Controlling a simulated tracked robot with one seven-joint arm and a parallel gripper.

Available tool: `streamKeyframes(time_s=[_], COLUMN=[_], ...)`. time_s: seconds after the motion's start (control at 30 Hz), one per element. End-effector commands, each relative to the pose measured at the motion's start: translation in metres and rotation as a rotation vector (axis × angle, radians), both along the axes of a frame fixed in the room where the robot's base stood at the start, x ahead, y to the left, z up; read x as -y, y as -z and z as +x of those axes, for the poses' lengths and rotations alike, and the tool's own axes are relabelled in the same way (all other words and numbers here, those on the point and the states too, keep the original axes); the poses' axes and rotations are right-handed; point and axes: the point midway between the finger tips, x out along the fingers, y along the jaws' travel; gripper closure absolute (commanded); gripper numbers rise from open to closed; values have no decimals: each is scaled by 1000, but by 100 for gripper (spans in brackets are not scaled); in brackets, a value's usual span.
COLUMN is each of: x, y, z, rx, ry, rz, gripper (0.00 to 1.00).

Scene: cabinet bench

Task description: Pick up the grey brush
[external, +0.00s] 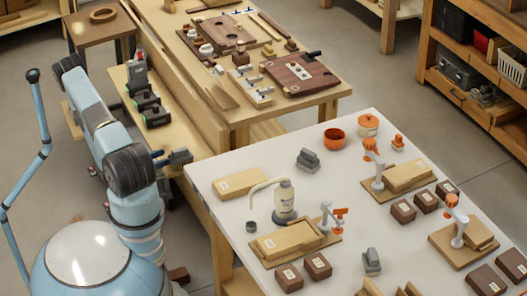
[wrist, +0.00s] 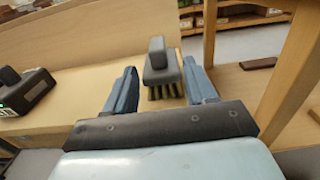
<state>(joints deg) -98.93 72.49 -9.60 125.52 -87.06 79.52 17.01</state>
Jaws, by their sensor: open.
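The grey brush (wrist: 161,68) stands on a light wooden surface in the wrist view, with its knob-like handle up and bristles below. My gripper (wrist: 160,86) is open, with one blue finger on each side of the brush. The brush lies between and slightly beyond the fingertips; I see a gap on the left, while the right finger is very close. In the external view my gripper (external: 159,158) is low beside the wooden bench, at its near end. The grey brush (external: 181,157) shows there just right of it, small and partly hidden.
A dark device with a green light (wrist: 25,90) stands left of the brush. A wooden leg (wrist: 285,80) rises on the right. The white table (external: 225,205) holds blocks, orange clamps, a bottle and two other grey objects (external: 308,159) (external: 371,262).

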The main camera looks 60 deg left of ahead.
Motion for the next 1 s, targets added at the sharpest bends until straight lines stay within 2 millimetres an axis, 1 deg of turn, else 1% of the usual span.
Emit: streamKeyframes(time_s=[0.03, 0.2, 0.47, 0.57, 0.8, 0.9, 1.0], x=[1, 0, 0, -1, -3, -3, -3], y=[0, 0, 0, -1, -1, -1, -1], z=[10, 32, 43, 52, 84, 91, 92], rx=[1, 1, -1, 1, 1, 0, -1], ry=[4, 2, 2, 2, 3, 1, 1], rz=[0, 0, 0, 1, 0, 0, 0], gripper=[45, 45, 45, 45, 45, 45, 45])
